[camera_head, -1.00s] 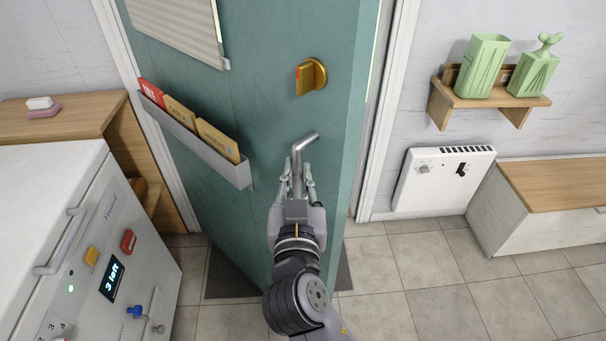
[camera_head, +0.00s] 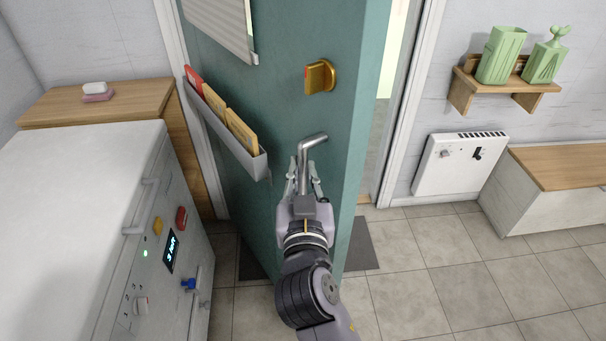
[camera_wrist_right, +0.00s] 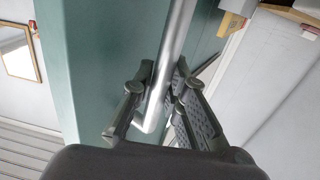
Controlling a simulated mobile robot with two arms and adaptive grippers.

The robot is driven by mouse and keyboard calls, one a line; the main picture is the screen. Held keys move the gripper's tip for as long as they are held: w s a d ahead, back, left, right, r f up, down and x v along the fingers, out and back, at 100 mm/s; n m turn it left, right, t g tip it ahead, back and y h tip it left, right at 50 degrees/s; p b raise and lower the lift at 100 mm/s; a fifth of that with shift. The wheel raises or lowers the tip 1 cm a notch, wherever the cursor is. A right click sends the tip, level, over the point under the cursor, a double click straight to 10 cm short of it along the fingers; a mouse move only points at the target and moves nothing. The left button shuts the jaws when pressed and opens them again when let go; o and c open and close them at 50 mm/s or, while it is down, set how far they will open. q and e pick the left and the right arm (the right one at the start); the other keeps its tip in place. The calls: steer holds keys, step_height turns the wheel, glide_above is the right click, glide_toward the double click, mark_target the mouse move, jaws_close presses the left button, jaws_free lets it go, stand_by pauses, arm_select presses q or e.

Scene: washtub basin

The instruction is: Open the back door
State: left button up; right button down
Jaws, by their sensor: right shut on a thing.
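The teal back door (camera_head: 283,123) stands ajar, swung toward me, with a gap to its frame on the right. Its silver lever handle (camera_head: 312,142) sits below a gold thumb-turn lock (camera_head: 319,76). My right gripper (camera_head: 304,180) is at the handle, its fingers on either side of it. In the right wrist view the metal bar of the handle (camera_wrist_right: 177,50) runs between the two fingers of my right gripper (camera_wrist_right: 163,92), which are shut on it. My left gripper is in neither view.
A white appliance (camera_head: 75,185) stands close on the left. A grey letter rack (camera_head: 228,135) with envelopes is fixed to the door. A dark mat (camera_head: 358,250) lies under it. A white heater (camera_head: 452,165) and bench (camera_head: 560,190) stand right. Tiled floor (camera_head: 440,265) is clear.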

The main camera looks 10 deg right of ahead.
steer(key=shift+r, duration=0.2)
steer(key=c, duration=1.6)
jaws_free()
steer(key=shift+w+f, duration=0.1)
steer(key=shift+f, duration=0.05)
steer(key=shift+o, duration=0.2)
